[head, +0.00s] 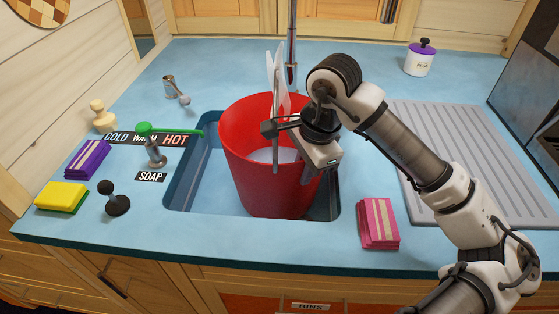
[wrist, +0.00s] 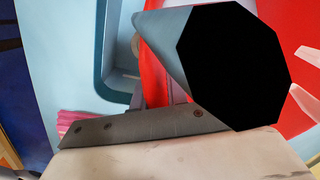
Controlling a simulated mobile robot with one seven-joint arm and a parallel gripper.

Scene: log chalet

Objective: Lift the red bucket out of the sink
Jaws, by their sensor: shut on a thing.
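The red bucket (head: 262,185) stands roughly upright in the right part of the blue sink (head: 190,185). Its lower edge meets the sink's front rim in the picture, so I cannot tell whether it touches the bottom. A pale, thin upright piece (head: 275,75) rises from inside it, perhaps its handle. My gripper (head: 283,127) is over the bucket's mouth, shut, seemingly on the bucket's handle. In the wrist view, a grey cylinder with a black end lies close to the camera, with the bucket's red wall (wrist: 155,75) behind; the exact hold is hidden.
A faucet (head: 291,45) stands behind the bucket. Pink sponges (head: 379,222) lie right of the sink, before a grey drainboard (head: 450,160). A white jar (head: 420,60) stands back right.

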